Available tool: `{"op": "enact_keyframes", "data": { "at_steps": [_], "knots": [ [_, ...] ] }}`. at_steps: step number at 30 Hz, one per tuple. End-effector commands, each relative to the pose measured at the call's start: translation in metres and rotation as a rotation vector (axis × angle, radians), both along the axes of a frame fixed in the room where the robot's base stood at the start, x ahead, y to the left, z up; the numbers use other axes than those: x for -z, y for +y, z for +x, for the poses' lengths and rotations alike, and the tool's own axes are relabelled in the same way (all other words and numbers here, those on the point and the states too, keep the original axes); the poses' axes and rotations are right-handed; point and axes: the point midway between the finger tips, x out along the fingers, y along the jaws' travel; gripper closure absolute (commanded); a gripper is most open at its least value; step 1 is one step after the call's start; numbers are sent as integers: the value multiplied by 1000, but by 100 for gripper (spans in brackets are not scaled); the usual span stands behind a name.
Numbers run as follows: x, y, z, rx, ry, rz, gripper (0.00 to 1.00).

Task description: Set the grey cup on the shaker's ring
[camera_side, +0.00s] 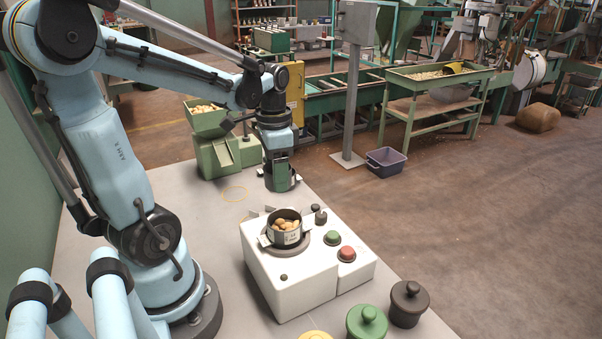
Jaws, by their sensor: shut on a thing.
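My gripper (279,165) points down above the grey table behind the white shaker (288,284). It is shut on a dark, round, cup-like thing (281,184), partly hidden by the gripper; I cannot tell what is in it. On the shaker, a dark grey cup (286,238) with a pale label stands upright and holds several round brown nuts (284,224). It stands over a grey ring-shaped base (287,250), which the cup partly covers. My gripper is apart from this cup, beyond it in the view.
A green button (332,238) and a red one (347,254) sit on the shaker. A green hopper of nuts (208,118) stands behind. Green (367,324), dark (408,303) and yellow (315,335) knobbed things stand in front. Yellow circles (235,194) mark clear table left of the gripper.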

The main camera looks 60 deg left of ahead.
Motion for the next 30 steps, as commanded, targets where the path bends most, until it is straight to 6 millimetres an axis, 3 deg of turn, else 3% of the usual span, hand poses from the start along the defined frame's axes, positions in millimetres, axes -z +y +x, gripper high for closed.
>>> {"op": "enact_keyframes", "data": {
  "at_steps": [15, 23, 30],
  "knots": [
    [4, 25, -48, 667, 5, -8, 65],
    [9, 28, -54, 782, 5, -10, 65],
    [40, 28, -54, 785, 5, -10, 65]
  ]
}}
